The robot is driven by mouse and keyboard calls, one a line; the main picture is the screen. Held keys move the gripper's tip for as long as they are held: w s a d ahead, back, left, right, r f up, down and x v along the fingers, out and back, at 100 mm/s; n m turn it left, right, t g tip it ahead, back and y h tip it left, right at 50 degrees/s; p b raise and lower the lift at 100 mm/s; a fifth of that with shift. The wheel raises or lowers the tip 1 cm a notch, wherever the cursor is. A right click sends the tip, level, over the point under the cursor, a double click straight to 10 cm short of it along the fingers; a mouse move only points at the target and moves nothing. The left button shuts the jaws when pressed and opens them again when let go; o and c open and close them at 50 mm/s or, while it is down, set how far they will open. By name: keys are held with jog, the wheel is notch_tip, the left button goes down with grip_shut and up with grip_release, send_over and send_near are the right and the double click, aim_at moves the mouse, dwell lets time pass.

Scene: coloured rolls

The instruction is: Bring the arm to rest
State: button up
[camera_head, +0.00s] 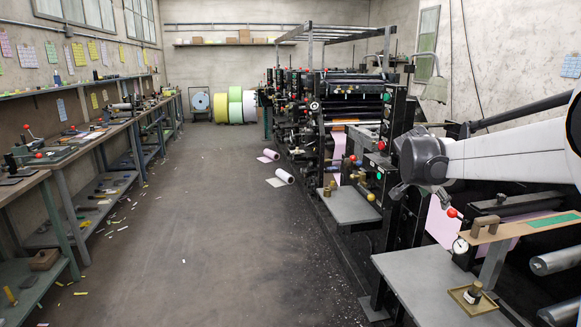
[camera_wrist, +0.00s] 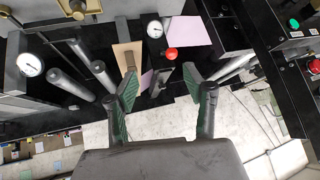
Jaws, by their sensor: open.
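My gripper (camera_wrist: 160,82) is open in the wrist view. Its two green-padded fingers stand well apart with nothing held between them. Beyond the fingers are the dark machine parts, a red knob (camera_wrist: 171,54) and a white dial gauge (camera_wrist: 154,29). In the head view my white arm reaches in from the right edge, and its grey end hangs in front of the printing machine (camera_head: 355,85). The fingers are hard to make out there.
A grey side table (camera_head: 430,285) and a wooden board (camera_head: 505,232) lie below my arm. A workbench (camera_head: 90,140) lines the left wall.

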jog(key=s+a+r+n+y, duration=0.25)
jog(key=s+a, duration=0.35)
jog(key=s, duration=0.4)
jog(key=s+a+f+n+y, duration=0.1)
jog(key=s+a+f+n, duration=0.2)
jog(key=s, duration=0.6)
jog(key=s+a+f+n+t+y, duration=0.1)
jog(key=s+a+f+n+y, duration=0.1)
jog(key=s+a, duration=0.5)
jog(key=s+a+f+n+t+y, duration=0.1)
jog(key=s+a+f+n, duration=0.3)
jog(key=s, duration=0.7)
jog(key=shift+s+a+n, duration=0.4)
jog(key=shift+a+n, duration=0.15)
jog(key=shift+n, duration=0.3)
